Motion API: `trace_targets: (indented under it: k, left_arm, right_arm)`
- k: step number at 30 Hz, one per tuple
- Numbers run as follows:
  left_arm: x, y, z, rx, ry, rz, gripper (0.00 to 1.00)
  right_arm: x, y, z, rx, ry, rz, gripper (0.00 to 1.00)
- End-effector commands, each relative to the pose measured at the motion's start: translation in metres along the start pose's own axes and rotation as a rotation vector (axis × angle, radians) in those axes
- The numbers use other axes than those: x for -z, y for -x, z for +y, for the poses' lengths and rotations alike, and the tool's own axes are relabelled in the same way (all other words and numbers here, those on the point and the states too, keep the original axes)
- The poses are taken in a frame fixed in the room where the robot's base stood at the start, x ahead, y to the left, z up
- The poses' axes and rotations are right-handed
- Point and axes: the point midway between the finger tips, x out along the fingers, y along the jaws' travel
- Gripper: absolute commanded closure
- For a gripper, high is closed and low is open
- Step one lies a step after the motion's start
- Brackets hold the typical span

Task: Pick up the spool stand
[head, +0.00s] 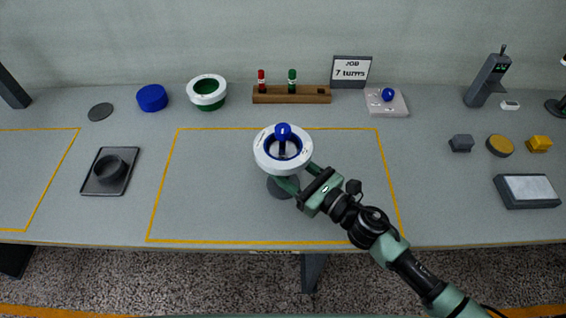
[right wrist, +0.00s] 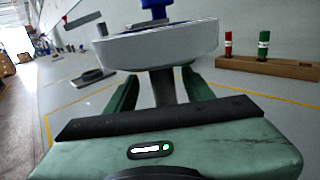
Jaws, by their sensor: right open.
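The spool stand has a grey base (head: 283,188) and a grey post, which shows in the right wrist view (right wrist: 169,88). A wide white ring (head: 263,158) with a blue inner part and a blue knob (head: 283,131) sits at its top. It stands upright inside the yellow outline at the middle of the table. My right gripper (head: 291,175) is open below the white ring. In the right wrist view its green fingers are on either side of the post, with gaps visible. The far fingertips are partly hidden under the ring. My left gripper is not in view.
Behind stand a wooden rack (head: 310,99) with red and green markers, a sign reading "JOB 7 turns" (head: 351,71) and a pale plate with a blue ball (head: 401,107). A dark tray (head: 90,187) is at left. Table around the stand is clear.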

Motion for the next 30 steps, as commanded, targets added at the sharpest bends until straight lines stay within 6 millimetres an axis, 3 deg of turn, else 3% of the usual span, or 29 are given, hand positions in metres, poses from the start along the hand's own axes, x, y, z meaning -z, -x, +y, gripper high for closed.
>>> trace_targets:
  k: [7,17,23,30]
  left_arm:
    - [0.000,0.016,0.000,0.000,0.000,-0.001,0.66]
    - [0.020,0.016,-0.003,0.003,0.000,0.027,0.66]
    - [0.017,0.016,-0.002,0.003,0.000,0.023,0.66]
    - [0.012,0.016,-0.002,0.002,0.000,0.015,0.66]
  right_arm:
    - [-0.002,-0.037,-0.002,0.001,-0.002,-0.002,0.48]
    - [0.000,-0.045,-0.002,0.001,0.000,-0.001,0.48]
    - [0.000,-0.045,-0.002,0.001,-0.001,-0.001,1.00]
    - [0.000,-0.044,-0.002,0.001,-0.001,0.000,1.00]
